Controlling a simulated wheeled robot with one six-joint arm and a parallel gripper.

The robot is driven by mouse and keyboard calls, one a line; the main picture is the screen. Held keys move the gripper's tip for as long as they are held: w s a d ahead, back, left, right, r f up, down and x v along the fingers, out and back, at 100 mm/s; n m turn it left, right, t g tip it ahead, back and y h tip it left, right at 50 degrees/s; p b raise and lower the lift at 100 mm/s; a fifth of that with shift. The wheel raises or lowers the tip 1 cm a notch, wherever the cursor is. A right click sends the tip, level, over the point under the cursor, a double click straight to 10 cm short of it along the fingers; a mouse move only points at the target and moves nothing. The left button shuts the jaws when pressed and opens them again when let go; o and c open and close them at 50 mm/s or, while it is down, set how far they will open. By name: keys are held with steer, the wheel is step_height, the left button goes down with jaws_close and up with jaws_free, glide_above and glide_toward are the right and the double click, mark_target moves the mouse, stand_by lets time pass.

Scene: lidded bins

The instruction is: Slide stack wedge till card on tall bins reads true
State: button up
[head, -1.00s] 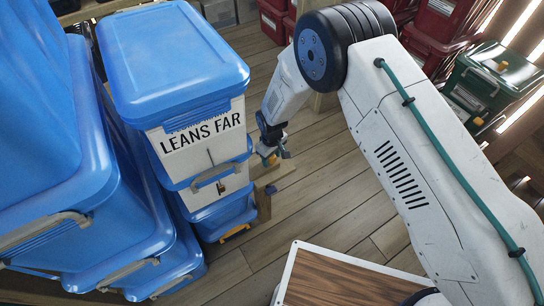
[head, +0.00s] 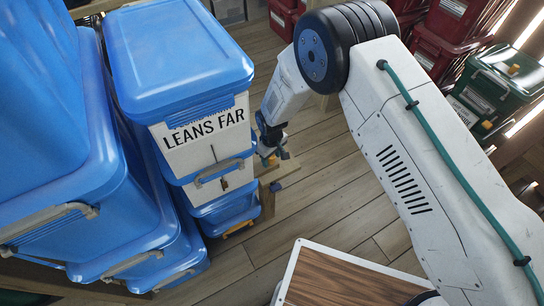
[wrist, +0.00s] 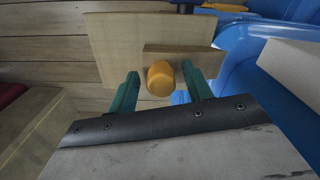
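In the head view my gripper (head: 270,155) is low, right of the stack.
Large blue bins (head: 80,150) crowd the left, close to the tall stack. Red bins (head: 440,55) and a green bin (head: 500,85) stand at the back right. A wood-topped board (head: 340,280) is at the front. Plank floor (head: 330,190) is clear between.

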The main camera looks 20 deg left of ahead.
step_height(320, 180, up, 8)
steer(key=shift+f, duration=0.1)
stand_by(0.5)
stand_by(0.4)
